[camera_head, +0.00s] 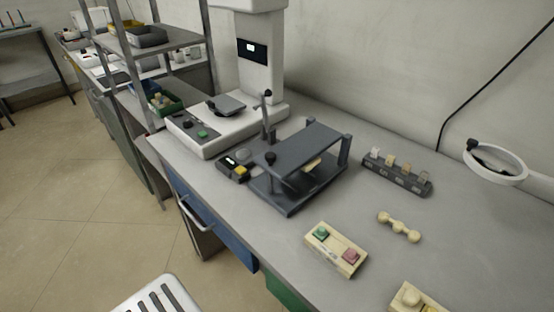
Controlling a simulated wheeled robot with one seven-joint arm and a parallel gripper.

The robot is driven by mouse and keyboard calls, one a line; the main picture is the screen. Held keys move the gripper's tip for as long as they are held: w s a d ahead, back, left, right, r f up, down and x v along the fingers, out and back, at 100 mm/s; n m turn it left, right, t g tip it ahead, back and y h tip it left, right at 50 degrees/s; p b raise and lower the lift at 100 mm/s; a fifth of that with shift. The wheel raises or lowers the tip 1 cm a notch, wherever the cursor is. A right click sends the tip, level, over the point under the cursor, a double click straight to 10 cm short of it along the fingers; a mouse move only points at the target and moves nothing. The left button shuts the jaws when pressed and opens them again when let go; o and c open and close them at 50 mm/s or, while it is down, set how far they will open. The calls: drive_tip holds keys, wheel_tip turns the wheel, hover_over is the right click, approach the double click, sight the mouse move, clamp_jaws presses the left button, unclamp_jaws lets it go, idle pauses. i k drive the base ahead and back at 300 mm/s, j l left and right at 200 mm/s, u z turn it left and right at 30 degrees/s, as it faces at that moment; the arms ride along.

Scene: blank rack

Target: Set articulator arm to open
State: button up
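A dark grey articulator (290,205) stands on the bench in the middle of the view. Its flat upper arm (303,146) lies above the base plate, roughly level, with a gap between them. A post (346,151) stands at its right end. A pale yellowish piece (312,163) shows partly under the upper arm; most of the space there is hidden. A dark knob (270,158) is at the front left. A dark upright lever (266,118) rises behind the left end; I cannot tell whether it belongs to the articulator. My gripper is not in view.
A white machine (262,70) stands behind left. A small control box (233,168) is close left of the articulator. A rack of blanks (397,175), a knobbed wooden piece (399,227), a two-button box (336,249) and a white ring (496,162) lie right. Bare bench (465,240) separates them.

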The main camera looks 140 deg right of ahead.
sight(301, 151)
drive_tip(key=j+z, duration=0.1)
drive_tip(key=z, duration=5.45)
drive_tip(key=k, duration=0.55)
drive_tip(key=i, duration=0.5)
